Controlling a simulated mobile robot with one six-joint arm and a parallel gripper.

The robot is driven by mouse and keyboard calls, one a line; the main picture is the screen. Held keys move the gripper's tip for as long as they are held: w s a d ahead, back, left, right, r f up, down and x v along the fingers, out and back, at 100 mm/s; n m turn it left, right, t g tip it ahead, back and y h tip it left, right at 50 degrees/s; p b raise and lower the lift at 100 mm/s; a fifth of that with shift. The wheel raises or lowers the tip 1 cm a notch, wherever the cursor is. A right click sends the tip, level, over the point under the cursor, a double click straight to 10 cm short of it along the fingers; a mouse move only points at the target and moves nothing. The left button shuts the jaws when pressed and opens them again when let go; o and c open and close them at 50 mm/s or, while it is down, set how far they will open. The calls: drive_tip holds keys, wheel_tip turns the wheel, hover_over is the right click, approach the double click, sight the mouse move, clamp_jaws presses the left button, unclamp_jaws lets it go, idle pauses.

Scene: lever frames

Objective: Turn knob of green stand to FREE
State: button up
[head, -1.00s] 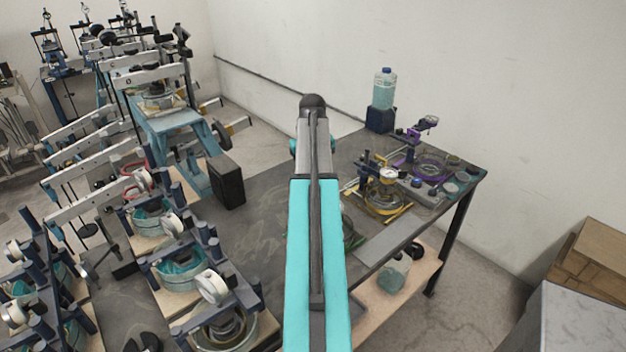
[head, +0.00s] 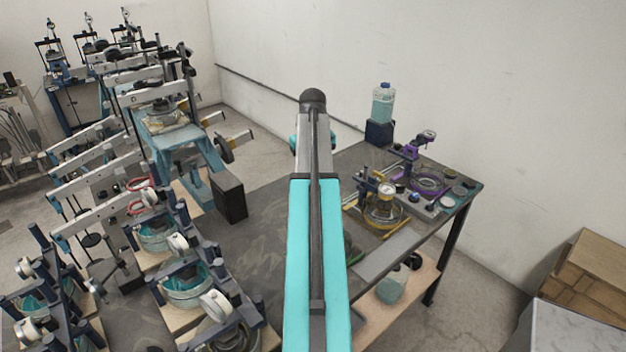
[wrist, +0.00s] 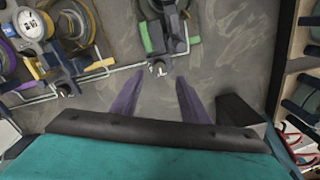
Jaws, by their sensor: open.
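The green stand shows in the wrist view at the top middle, as a dark body with green pieces (wrist: 145,38) on its sides. A small pale knob-like part (wrist: 157,68) sits at its near end. I cannot read any marking on it. My gripper (wrist: 156,82) is open and empty, with its two purple fingers apart and their tips just short of this part, one to each side in the picture. In the head view my own arm hides most of the green stand; only a sliver of green (head: 352,250) shows to its right.
On the bench (head: 255,225), a yellow stand with a gauge (head: 382,205) and a purple stand (head: 428,180) stand right of my arm. A blue-capped bottle (head: 382,103) is behind. Crowded lever frames (head: 165,105) fill the left.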

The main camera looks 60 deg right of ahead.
wheel_tip(320, 180, up, 6)
drive_tip(key=p, duration=0.3)
idle(0.8)
